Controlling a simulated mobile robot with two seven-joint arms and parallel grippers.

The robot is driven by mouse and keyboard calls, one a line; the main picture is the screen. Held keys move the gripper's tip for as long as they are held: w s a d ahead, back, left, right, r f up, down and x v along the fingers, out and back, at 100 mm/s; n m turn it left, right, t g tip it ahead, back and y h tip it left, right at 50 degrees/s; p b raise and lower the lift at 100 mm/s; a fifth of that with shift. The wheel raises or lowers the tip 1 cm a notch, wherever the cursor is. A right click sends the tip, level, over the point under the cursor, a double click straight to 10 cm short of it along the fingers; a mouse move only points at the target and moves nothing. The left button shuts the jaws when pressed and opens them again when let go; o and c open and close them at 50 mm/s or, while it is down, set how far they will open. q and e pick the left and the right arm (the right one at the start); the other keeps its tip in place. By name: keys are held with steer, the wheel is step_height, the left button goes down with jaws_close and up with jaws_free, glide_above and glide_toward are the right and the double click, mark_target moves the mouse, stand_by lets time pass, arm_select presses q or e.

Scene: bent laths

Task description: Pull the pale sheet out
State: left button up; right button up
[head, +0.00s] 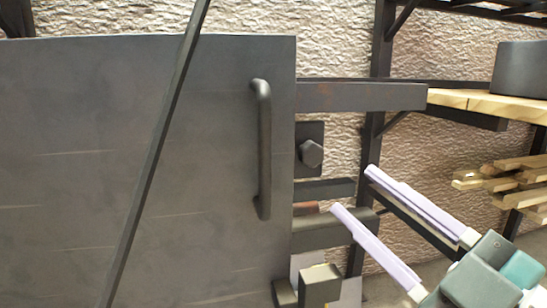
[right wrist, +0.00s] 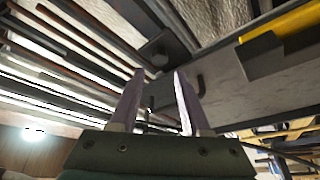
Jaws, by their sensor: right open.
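A large grey panel (head: 150,130) fills the left of the head view, with a dark upright bar handle (head: 263,150) near its right edge. I cannot tell for sure which piece is the pale sheet; a small pale grey surface (head: 351,290) shows low, behind a dark block. In the right wrist view a broad light grey face (right wrist: 235,95) lies to the right of the fingers. My right gripper (head: 352,190) is open and empty, its lavender fingers apart, to the right of the panel and handle. The fingers also show in the wrist view (right wrist: 158,75).
A dark slanting bar (head: 155,160) crosses in front of the panel. Dark horizontal bars (head: 360,96) and a dark knob (head: 311,153) stand right of the panel. A wooden shelf (head: 490,105) with a dark container (head: 520,70) and stacked laths (head: 505,180) are at the right.

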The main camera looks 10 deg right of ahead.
mark_target(316, 158)
steer(key=x, duration=0.7)
steer(key=shift+w, duration=0.1)
steer(key=shift+c, duration=0.2)
jaws_close()
stand_by(1.0)
